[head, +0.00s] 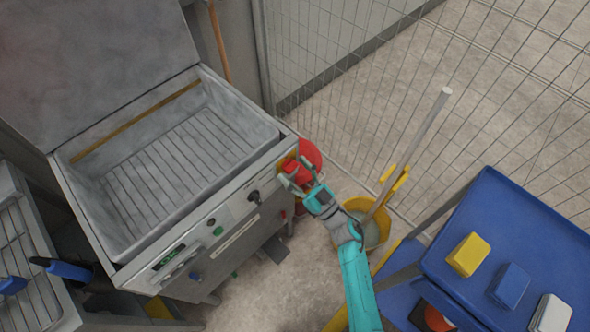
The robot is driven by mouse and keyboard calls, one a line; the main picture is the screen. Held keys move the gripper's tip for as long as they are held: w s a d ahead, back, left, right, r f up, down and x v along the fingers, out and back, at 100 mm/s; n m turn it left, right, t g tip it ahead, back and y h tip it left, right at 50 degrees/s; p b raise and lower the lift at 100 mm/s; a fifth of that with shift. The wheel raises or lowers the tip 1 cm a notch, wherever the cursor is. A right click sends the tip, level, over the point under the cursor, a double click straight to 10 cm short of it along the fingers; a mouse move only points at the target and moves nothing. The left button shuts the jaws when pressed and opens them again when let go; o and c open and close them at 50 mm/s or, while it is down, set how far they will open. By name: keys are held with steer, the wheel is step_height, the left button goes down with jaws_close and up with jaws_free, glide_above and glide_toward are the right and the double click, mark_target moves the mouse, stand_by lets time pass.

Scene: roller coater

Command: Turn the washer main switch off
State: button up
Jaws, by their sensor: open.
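The washer (208,212) is a grey metal tub with its lid raised and a front control panel. At the panel's right end is the main switch, with a yellow plate (287,162) and a red part that shows between my fingers. My gripper (295,173) is open at this switch, with its fingers on either side of the red part. I cannot tell whether the fingers touch it. The gripper hides part of the switch, and its handle position is unclear.
A black knob (254,197) and green buttons sit further left on the panel. A red round object (311,152) is behind my gripper. A yellow mop bucket (374,233) and blue cart (500,215) stand to the right; wire fencing (345,60) is behind.

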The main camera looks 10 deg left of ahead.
steer(key=c, duration=1.1)
steer(key=shift+c, duration=0.2)
steer(key=shift+n, duration=0.5)
steer(key=n+g+y, duration=0.1)
steer(key=n, duration=0.1)
steer(key=n+g, duration=0.2)
steer(key=n, duration=0.1)
steer(key=shift+d+r+y, duration=0.1)
steer(key=shift+y, duration=0.3)
steer(key=n+g, duration=0.1)
steer(key=n, duration=0.2)
steer(key=n+g, duration=0.1)
steer(key=n, duration=0.2)
steer(key=shift+w+n+g, duration=0.1)
steer(key=shift+n+g, duration=0.2)
steer(key=shift+g, duration=0.1)
steer(key=n+g, duration=0.2)
steer(key=n, duration=0.3)
steer(key=shift+n+g+h, duration=0.35)
steer(key=shift+n+h, duration=0.15)
steer(key=shift+n, duration=0.7)
steer(key=shift+n+g+h, duration=0.35)
steer(key=shift+n+h, duration=0.15)
steer(key=shift+n, duration=0.7)
